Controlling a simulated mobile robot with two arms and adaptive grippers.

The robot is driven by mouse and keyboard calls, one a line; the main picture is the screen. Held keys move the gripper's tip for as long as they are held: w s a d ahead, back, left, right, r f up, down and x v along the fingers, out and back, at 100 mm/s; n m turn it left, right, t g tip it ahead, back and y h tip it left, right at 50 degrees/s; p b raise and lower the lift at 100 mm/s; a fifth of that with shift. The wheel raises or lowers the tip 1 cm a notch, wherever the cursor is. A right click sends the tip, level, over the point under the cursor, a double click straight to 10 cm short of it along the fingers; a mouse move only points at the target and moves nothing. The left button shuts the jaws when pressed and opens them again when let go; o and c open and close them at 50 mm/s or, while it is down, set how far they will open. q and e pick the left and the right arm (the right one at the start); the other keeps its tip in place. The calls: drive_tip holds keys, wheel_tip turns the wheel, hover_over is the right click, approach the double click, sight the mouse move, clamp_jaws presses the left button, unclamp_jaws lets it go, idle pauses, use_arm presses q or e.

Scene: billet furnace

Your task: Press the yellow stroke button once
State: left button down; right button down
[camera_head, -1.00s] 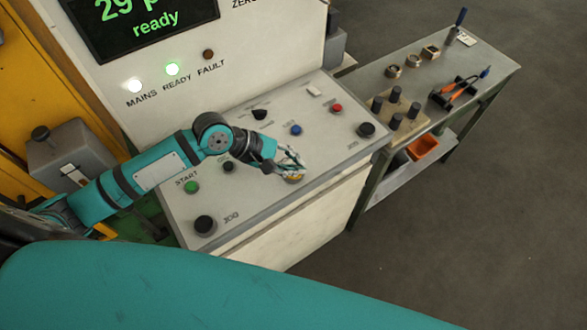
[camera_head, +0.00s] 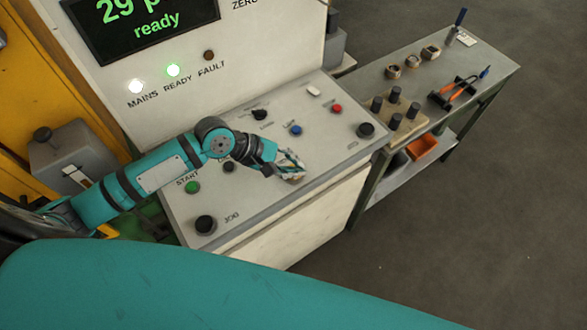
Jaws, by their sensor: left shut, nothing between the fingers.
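My left gripper (camera_head: 291,170) is shut and empty, pointing down at the front right part of the sloping control panel (camera_head: 240,205). Its fingertips are over the spot of the yellow stroke button, which they almost wholly cover; only a thin yellowish edge (camera_head: 294,181) shows beneath them. I cannot tell whether the fingers touch the button or whether it is pushed in. My right gripper is not in view.
Near the gripper are a blue button (camera_head: 295,130), a red button (camera_head: 337,108) and black knobs. A green START button (camera_head: 193,187) and a JOG knob (camera_head: 205,224) are to the left. A bench (camera_head: 470,60) with parts stands right. The display (camera_head: 140,22) reads ready.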

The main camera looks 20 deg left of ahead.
use_arm(q)
drive_tip(key=shift+f, duration=0.45)
idle(0.5)
drive_tip(key=shift+r+p, duration=0.85)
drive_tip(key=shift+p, duration=0.5)
wheel_tip(320, 180, up, 3)
drive_tip(key=p, duration=0.3)
drive_tip(key=shift+p, duration=0.35)
drive_tip(key=shift+r, duration=1.05)
